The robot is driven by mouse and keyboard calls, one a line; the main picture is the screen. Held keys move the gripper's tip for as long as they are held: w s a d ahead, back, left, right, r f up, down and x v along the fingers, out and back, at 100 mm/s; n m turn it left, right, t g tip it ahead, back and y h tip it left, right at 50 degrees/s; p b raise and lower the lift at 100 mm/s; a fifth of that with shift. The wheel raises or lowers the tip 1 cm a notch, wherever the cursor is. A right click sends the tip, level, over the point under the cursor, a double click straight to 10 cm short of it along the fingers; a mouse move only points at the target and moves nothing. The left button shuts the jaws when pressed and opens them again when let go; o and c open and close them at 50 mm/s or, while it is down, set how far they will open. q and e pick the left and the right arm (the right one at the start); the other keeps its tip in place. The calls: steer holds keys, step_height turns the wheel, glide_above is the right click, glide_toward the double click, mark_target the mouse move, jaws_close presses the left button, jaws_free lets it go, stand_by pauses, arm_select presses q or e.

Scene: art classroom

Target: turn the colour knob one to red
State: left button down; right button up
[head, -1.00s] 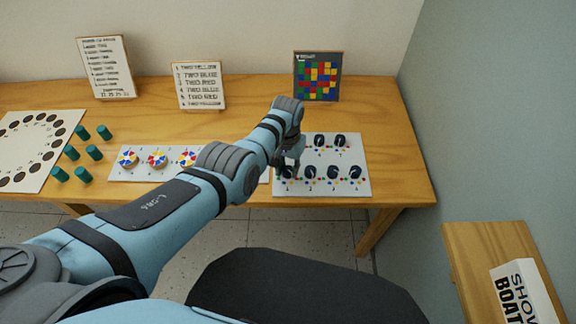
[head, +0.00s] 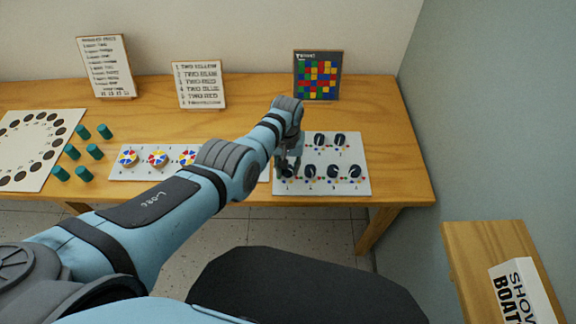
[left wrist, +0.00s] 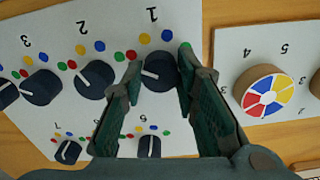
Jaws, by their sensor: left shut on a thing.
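Colour knob one is the dark round knob (left wrist: 158,72) under the printed 1 in the left wrist view. Its white pointer line points to the left in that view, on the side of the reddish dot (left wrist: 130,55); its exact aim is hard to tell. My left gripper (left wrist: 160,68) is shut on this knob, a fingertip on each side. In the head view my left gripper (head: 288,165) is at the near left knob of the white knob board (head: 330,161) and partly hides it. My right gripper is not in view.
Knob two (left wrist: 95,80) is close beside the left finger in the wrist view. A board with colour wheels (head: 135,176) lies left of the knob board. Green pegs (head: 95,152), a holed board (head: 35,140) and cards (head: 199,85) are on the wooden table.

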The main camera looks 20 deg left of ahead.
arm_select(q)
steer(key=c, duration=1.2)
jaws_free()
steer(key=shift+c, duration=0.2)
steer(key=shift+w+r, duration=0.1)
steer(key=shift+r, duration=0.35)
step_height(320, 180, up, 11)
steer(key=shift+a, duration=0.1)
